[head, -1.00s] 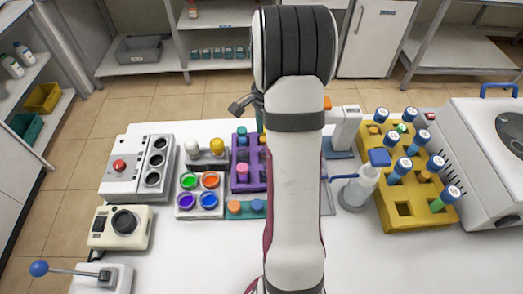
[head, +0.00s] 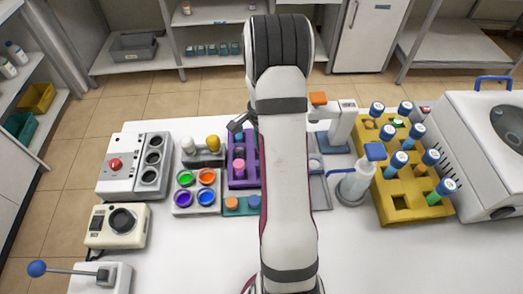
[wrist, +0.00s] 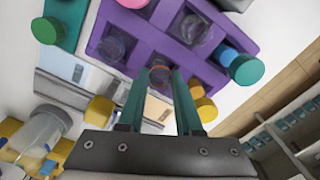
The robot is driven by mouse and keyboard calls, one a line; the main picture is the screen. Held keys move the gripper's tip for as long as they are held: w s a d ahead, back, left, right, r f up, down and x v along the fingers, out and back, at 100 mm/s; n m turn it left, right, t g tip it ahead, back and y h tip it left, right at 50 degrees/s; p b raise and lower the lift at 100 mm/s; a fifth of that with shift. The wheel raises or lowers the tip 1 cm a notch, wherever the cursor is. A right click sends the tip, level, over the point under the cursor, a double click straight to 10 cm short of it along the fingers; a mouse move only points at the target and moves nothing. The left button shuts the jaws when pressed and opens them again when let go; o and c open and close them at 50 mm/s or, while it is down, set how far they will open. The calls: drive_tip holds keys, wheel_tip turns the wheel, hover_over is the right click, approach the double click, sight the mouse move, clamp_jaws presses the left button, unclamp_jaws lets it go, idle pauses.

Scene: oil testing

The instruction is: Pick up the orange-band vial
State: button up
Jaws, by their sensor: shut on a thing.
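In the wrist view my gripper (wrist: 159,84) has its two green fingers shut on a small brownish, partly see-through thing (wrist: 159,74), probably the orange-band vial. No orange band can be made out on it, and most of it is hidden. The fingers are over the purple rack (wrist: 229,74), at its near edge. In the head view my arm covers the gripper and whatever it holds; the purple rack (head: 252,158) shows just left of the arm.
A yellow rack (head: 428,214) with several blue-capped vials stands right, beside a wash bottle (head: 356,183). Colour cups (head: 195,192) and a small teal rack (head: 242,211) lie left of the arm. The table front is mostly clear.

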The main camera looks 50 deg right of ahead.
clamp_jaws()
